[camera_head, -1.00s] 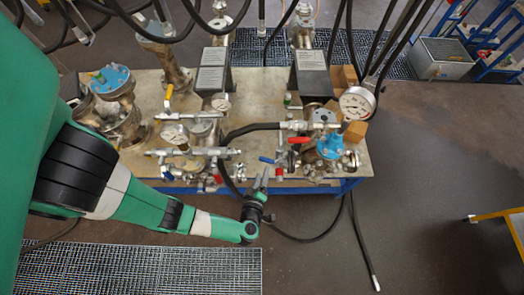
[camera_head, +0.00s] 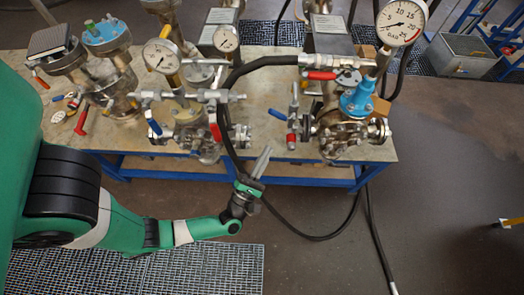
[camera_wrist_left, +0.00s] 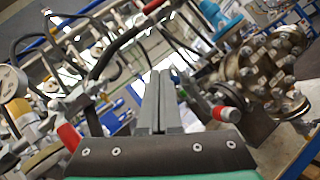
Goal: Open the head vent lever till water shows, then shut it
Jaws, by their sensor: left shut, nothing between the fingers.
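Several valve levers show on the flanged vessels in the head view; I cannot tell which is the head vent lever. A red lever (camera_head: 319,75) is on the upper pipe of the right vessel (camera_head: 345,130), which has a blue cap. A second red lever (camera_head: 215,128) and a blue lever (camera_head: 155,127) are on the middle vessel's fittings. Another blue lever (camera_head: 278,113) is between the two vessels. My left gripper (camera_head: 263,158) is shut and empty in front of the bench edge, apart from the levers. Its closed fingers also show in the left wrist view (camera_wrist_left: 160,95). No water is visible.
A black hose (camera_head: 232,85) arches between the middle and right vessels and hangs near my gripper. Pressure gauges (camera_head: 402,22) stand above the fittings. The bench (camera_head: 115,138) has a blue frame. The floor in front is mostly open.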

